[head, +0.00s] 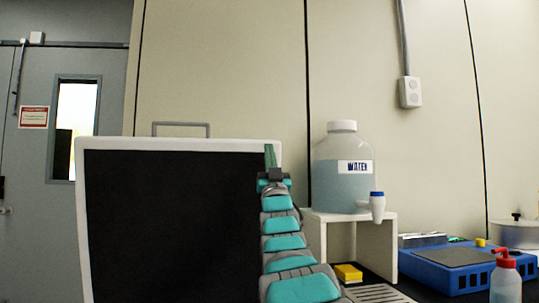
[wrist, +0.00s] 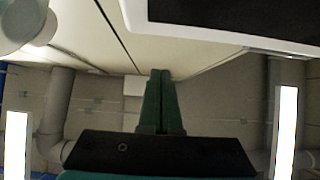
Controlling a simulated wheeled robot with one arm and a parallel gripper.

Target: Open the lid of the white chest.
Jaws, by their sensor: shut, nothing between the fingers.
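The lid of the white chest (head: 178,146) stands raised and roughly upright in the head view, its black inner face (head: 170,225) toward me. A grey handle (head: 180,124) shows above its top edge. The chest's body is not visible. My gripper (head: 270,150) is at the lid's upper right corner, in front of it in the picture; I cannot tell if they touch. In the wrist view the green fingers (wrist: 160,75) are together and empty. The lid's white edge (wrist: 190,34) and black face (wrist: 240,14) show at the upper right there.
A water bottle (head: 340,190) stands on a white stand (head: 377,227) right of my arm. A small blue-capped bottle (head: 377,205), a blue device (head: 455,268), a yellow block (head: 348,273) and a red-topped bottle (head: 506,280) are further right. A door (head: 55,230) is at left.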

